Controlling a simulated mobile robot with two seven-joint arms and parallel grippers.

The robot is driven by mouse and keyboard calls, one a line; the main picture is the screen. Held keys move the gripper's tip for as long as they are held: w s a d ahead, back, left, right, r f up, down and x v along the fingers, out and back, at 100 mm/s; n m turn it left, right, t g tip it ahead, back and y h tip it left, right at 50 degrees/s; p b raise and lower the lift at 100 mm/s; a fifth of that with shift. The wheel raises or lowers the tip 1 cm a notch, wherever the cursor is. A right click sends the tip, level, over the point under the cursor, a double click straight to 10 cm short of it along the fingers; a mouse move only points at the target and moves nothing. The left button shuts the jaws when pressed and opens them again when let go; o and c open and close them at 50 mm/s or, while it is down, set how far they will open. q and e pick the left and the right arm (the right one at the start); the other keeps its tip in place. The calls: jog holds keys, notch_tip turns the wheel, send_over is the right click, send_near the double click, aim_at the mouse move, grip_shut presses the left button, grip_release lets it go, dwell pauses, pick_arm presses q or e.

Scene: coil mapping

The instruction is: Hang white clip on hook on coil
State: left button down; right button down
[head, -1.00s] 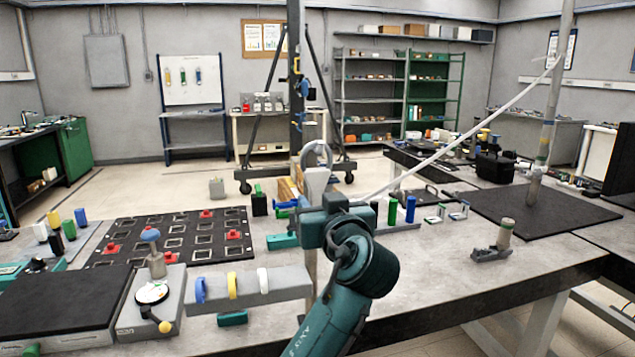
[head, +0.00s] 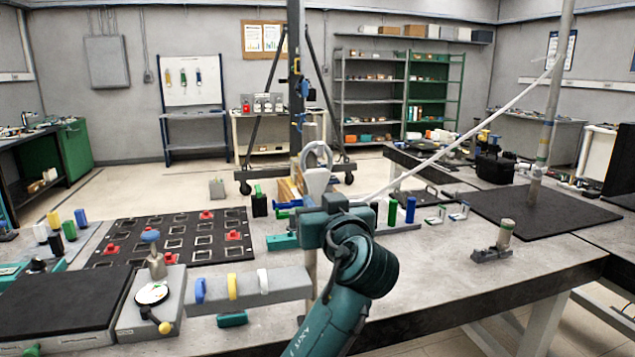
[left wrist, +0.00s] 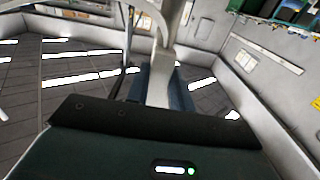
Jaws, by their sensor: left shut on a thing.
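My left gripper (head: 323,202) is raised over the middle of the table and shut on a white clip (head: 317,182). The clip stands up from the jaws, with a rounded loop at its top. In the left wrist view the pale clip (left wrist: 163,62) rises between the two dark blue fingers (left wrist: 163,88); its upper end runs out of the picture. A dark upright mast (head: 296,120) with small blue parts (head: 303,88) stands behind the clip. I cannot make out the coil or its hook for certain. My right gripper is not in view.
A grey block (head: 290,284) holds blue, yellow and white loops. A black slotted board (head: 125,236) lies left. Blue and green upright pieces (head: 410,210) stand right of my gripper. A long white rod (head: 470,130) slants up to a tall pole (head: 548,110).

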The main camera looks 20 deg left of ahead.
aim_at(318, 188)
pick_arm(q)
jog(key=shift+s+d+r+p, duration=0.25)
jog(key=shift+s+r+p, duration=0.15)
jog(key=shift+r, duration=0.25)
jog(key=shift+s+d+r+p, duration=0.3)
jog(key=shift+r+p, duration=0.15)
jog(key=shift+r, duration=0.2)
jog(key=shift+s, duration=0.15)
dwell(0.3)
jog(key=shift+b+v, duration=0.3)
jog(key=shift+v, duration=1.05)
jog(key=shift+s+d, duration=0.1)
jog(key=shift+s+d, duration=0.3)
jog(key=shift+s, duration=0.15)
